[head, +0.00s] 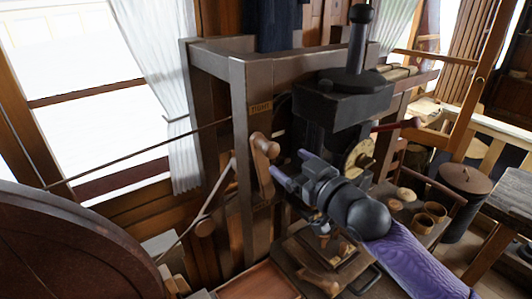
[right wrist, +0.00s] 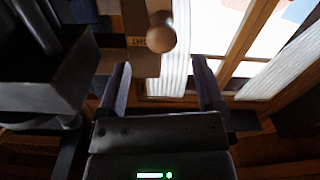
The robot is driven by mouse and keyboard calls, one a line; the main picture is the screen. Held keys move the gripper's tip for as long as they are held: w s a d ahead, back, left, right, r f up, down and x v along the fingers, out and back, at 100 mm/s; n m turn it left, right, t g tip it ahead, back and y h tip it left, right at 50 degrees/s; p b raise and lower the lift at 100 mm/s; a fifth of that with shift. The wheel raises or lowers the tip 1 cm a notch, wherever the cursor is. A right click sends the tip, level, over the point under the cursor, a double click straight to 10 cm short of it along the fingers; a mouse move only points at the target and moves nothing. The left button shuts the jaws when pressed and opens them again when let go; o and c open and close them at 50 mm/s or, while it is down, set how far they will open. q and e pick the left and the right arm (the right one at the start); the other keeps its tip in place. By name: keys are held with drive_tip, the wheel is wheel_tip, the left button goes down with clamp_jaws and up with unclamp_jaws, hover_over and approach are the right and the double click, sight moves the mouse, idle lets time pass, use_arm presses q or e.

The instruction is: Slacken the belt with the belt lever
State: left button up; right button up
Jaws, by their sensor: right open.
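The belt lever (head: 263,178) is a wooden arm on the front of the dark frame, with a round wooden knob (head: 267,147) near its top. In the right wrist view the knob (right wrist: 161,34) shows beyond the fingertips, near the middle. My left gripper is not in view.
A dark machine block (head: 342,100) stands right of the lever, close to my right gripper. Pots (head: 425,217) and a lidded bin (head: 465,185) stand farther right.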

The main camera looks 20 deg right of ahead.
sight(265, 147)
drive_tip(key=p+x, duration=0.1)
drive_tip(key=x, duration=0.8)
drive_tip(key=shift+s+f, duration=0.1)
clamp_jaws()
